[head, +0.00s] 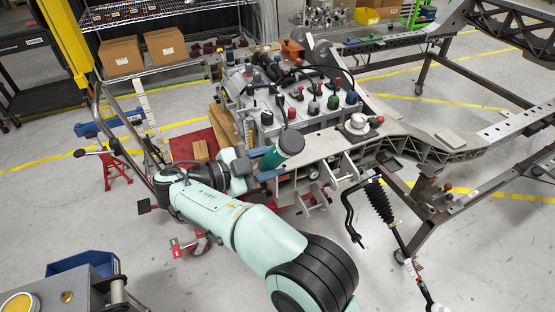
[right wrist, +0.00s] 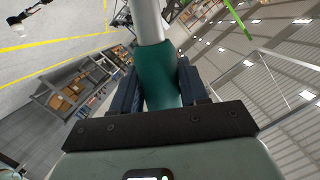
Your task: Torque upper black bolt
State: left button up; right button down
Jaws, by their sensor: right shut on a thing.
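My right arm reaches in from the bottom of the head view, and its gripper (head: 266,163) is beside the near edge of the chassis fixture (head: 290,183). The gripper's blue fingers are shut on a green cylindrical tool (head: 272,159) with a grey-topped end, tilted up to the right. In the right wrist view the gripper (right wrist: 157,78) has a finger on each side of the green tool body (right wrist: 160,65), and a pale shaft extends from it. I cannot pick out the upper black bolt; the tool and arm may hide it. My left gripper is not in view.
Several coloured knobs and tools (head: 313,108) stand on the fixture top just behind the tool. A strut with a black bellows (head: 378,200) hangs at the right. A blue bin (head: 83,264) is at the lower left. Open floor lies at the lower right.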

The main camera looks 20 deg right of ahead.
jog(key=shift+a+r, duration=0.1)
jog(key=shift+a, duration=0.5)
jog(key=shift+w+f+p+v, duration=0.15)
jog(key=shift+f+p+v, duration=0.1)
jog(key=shift+v, duration=0.95)
jog(key=shift+w+f+p+v, duration=0.1)
jog(key=shift+p+v, duration=0.1)
jog(key=shift+v, duration=0.95)
